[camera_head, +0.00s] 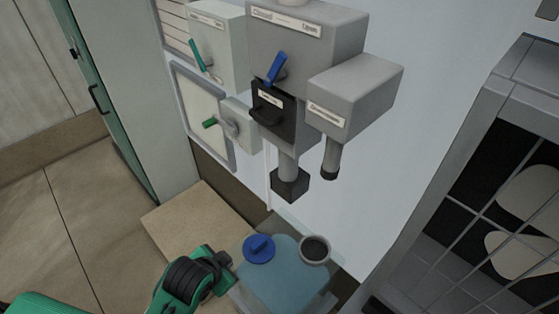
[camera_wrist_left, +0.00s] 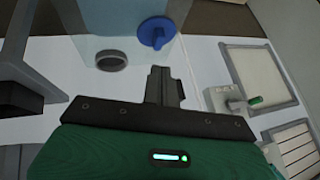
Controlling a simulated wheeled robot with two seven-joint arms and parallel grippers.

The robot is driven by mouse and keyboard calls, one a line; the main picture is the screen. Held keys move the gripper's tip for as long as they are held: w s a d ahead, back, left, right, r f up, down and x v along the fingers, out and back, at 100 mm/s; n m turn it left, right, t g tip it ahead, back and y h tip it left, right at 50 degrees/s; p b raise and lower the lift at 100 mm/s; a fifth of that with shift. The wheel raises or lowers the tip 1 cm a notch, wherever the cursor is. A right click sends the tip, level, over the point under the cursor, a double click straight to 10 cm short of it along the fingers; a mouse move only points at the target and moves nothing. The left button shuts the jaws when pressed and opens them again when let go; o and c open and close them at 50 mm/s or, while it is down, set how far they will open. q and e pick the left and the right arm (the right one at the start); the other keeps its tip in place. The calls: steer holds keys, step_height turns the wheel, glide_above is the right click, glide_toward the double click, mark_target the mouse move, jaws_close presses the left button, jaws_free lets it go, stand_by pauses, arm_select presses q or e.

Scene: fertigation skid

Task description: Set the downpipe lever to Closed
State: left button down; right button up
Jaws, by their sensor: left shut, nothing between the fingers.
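A blue lever (camera_head: 276,68) sits on the front of the upper grey box (camera_head: 335,35). The lever slants, its upper end to the right. The label strip (camera_head: 285,22) above it reads Closed at the left and appears to read Open at the right. A smaller grey box (camera_head: 355,90) to the right has a label too small to read surely and a short pipe below. My left gripper (camera_head: 222,262) is low, beside the blue-capped tank, well below the lever and apart from it. In the left wrist view its fingers (camera_wrist_left: 164,84) are together and empty. My right gripper is not in view.
A translucent blue tank (camera_head: 285,285) with a blue cap (camera_head: 259,248) and round dark opening (camera_head: 315,249) stands below the pipes. A teal lever (camera_head: 196,55) and a green-handled valve (camera_head: 212,123) are left of the blue lever. A black-backed rack (camera_head: 500,190) stands at the right.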

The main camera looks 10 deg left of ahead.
mark_target(279, 77)
arm_select(q)
steer(key=w+d+r+m+t+h, duration=0.2)
steer(key=r+m, duration=0.5)
steer(key=r, duration=0.5)
steer(key=w+d+r+m+t+h, duration=0.2)
steer(key=w+r+m+t, duration=0.3)
steer(key=r, duration=0.7)
steer(key=w+d+r+m+t+h, duration=0.2)
steer(key=w+d+r+m+t, duration=0.2)
steer(key=r+m, duration=0.5)
step_height(279, 77, up, 3)
steer(key=shift+w+r, duration=0.15)
steer(key=shift+w, duration=0.3)
steer(key=shift+w+d, duration=0.1)
steer(key=shift+d, duration=0.05)
steer(key=w+r+p, duration=0.1)
steer(key=w+p, duration=0.1)
steer(key=w, duration=0.1)
steer(key=w+r+p, duration=0.1)
steer(key=w+p, duration=0.1)
steer(key=w, duration=0.2)
steer(key=w+r+p, duration=0.1)
steer(key=w+p, duration=0.1)
steer(key=w, duration=0.2)
steer(key=shift+d+r+p, duration=0.1)
steer(key=shift+d+p, duration=0.2)
